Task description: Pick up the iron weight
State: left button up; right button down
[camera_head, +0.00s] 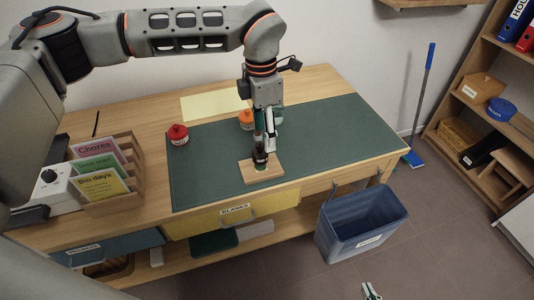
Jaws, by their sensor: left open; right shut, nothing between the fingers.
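My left gripper (262,150) points down over a small wooden board (250,178) on the green desk mat, with its fingers open. A small dark object, which looks like the iron weight, stands on the board at the fingertips. The fingers hide much of it, and I cannot tell whether they touch it. My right gripper (371,291) shows only as a small tip at the bottom edge, over the floor, shut and empty.
A red-lidded jar (178,135) stands on the mat's left. An orange-lidded jar (246,120) is behind the gripper. A card rack (125,150) stands at the left. A blue bin (335,229) is on the floor. The mat's right side is clear.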

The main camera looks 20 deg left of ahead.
aim_at(260, 144)
pick_arm(q)
jog(key=shift+w+a+r, duration=0.1)
jog(key=shift+w+a, duration=0.2)
jog(key=shift+a, duration=0.2)
jog(key=shift+f, duration=0.25)
jog(key=shift+a+f, duration=0.2)
jog(key=shift+f, duration=3.3)
jog(key=shift+w, duration=0.1)
grip_shut()
